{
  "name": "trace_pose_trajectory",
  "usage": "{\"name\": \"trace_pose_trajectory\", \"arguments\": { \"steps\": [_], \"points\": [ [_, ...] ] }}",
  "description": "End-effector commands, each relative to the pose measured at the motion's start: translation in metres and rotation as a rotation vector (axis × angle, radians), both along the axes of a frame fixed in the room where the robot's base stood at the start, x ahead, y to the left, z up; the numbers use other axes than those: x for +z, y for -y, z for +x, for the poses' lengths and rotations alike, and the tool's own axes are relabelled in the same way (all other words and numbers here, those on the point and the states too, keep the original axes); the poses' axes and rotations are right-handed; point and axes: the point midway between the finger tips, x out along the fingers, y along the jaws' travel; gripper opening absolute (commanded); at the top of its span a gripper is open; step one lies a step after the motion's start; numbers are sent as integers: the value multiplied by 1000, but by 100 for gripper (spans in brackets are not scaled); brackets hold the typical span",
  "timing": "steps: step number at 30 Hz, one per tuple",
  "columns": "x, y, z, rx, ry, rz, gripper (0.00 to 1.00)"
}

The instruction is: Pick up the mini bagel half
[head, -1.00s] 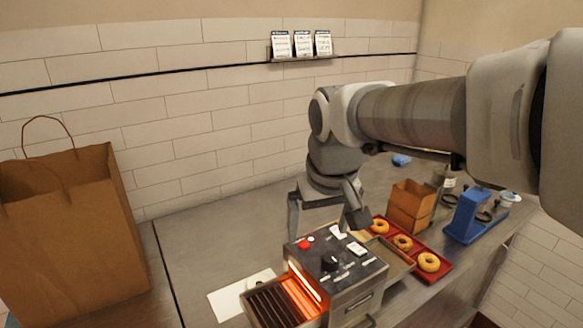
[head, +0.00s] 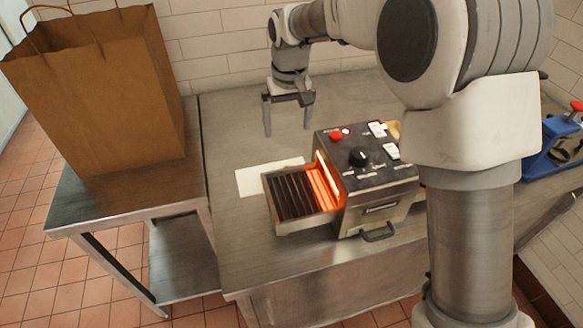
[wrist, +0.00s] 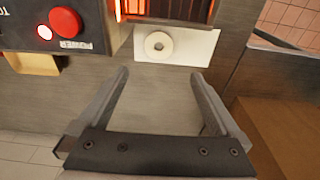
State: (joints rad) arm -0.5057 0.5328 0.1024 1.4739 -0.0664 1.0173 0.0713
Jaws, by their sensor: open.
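The mini bagel half (wrist: 159,45) is a small pale ring lying on a white sheet (wrist: 196,46) in the wrist view, beside the glowing toaster. The sheet also shows in the head view (head: 253,181), left of the toaster, but I cannot make out the bagel half clearly there. My gripper (head: 288,118) is open and empty, pointing down above the steel counter behind the sheet. In the wrist view its fingers (wrist: 160,76) are spread, with the bagel half beyond the tips and roughly centred between them.
The toaster (head: 365,195), with a glowing opening and a slatted tray (head: 293,197), stands right beside the sheet. A large paper bag (head: 105,100) stands on a side table at the left. A blue device (head: 553,145) is at the right. The counter (head: 230,130) around the gripper is bare.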

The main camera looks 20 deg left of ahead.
Motion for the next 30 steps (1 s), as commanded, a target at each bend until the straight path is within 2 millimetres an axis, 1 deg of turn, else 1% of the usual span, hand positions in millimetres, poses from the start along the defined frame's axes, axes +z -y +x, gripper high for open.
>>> {"name": "trace_pose_trajectory", "arguments": {
  "steps": [1, 12, 16, 23, 30],
  "points": [
    [-10, 0, 0, 0, -3, -2, 100],
    [-87, -4, 8, 0, -3, -2, 100],
    [-105, -5, 11, -1, -3, -1, 100],
    [-120, -6, 13, -1, -1, -2, 100],
    [-153, -8, 20, -1, -2, -1, 100]
  ]
}}
